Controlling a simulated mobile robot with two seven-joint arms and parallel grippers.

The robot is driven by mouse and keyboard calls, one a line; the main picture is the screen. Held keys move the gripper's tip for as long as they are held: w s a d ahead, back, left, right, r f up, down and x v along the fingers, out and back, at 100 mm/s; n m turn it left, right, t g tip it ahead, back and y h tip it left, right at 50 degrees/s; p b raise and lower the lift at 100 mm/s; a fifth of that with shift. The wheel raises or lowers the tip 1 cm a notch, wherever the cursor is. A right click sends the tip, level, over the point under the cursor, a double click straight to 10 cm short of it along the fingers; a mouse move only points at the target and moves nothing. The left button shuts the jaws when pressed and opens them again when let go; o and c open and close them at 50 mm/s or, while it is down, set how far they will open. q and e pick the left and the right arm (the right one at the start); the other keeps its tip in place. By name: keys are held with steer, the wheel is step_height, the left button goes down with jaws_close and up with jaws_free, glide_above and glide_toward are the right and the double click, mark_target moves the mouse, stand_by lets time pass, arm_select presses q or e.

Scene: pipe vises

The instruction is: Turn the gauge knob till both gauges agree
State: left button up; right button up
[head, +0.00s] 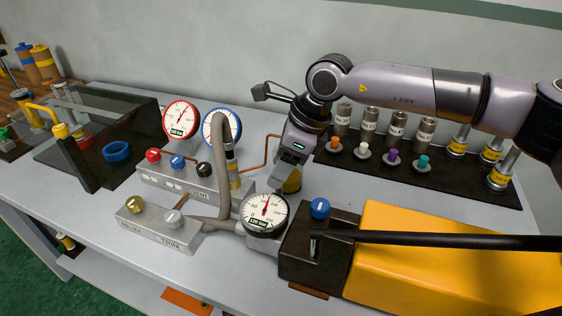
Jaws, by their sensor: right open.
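A red-rimmed gauge (181,119) and a blue-rimmed gauge (213,130) stand behind a grey manifold block (205,188). A grey hose partly hides the blue-rimmed gauge. The manifold carries a red knob (153,156), a blue knob (177,162) and a black knob (204,169). A third gauge (265,214), with a dark rim, stands in front; its red needle points nearly straight up. I cannot tell which knob is the gauge knob. My right gripper (284,181) is open, pointing down behind the third gauge, right of the manifold. My left gripper is out of view.
A trim block (160,230) has a gold and a silver knob. A yellow pump body (420,255) with a black handle and a blue knob (320,208) fills the right front. Labelled cylinders (397,125) and small coloured knobs stand on a black mat (455,178) behind.

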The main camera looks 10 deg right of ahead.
jaws_close()
steer(key=n+g+b, duration=0.1)
steer(key=n, duration=0.2)
steer(key=shift+w, duration=0.1)
steer(key=shift+w+n+g+b, duration=0.1)
steer(key=shift+n+g+b, duration=0.8)
steer(key=shift+n, duration=1.6)
jaws_free()
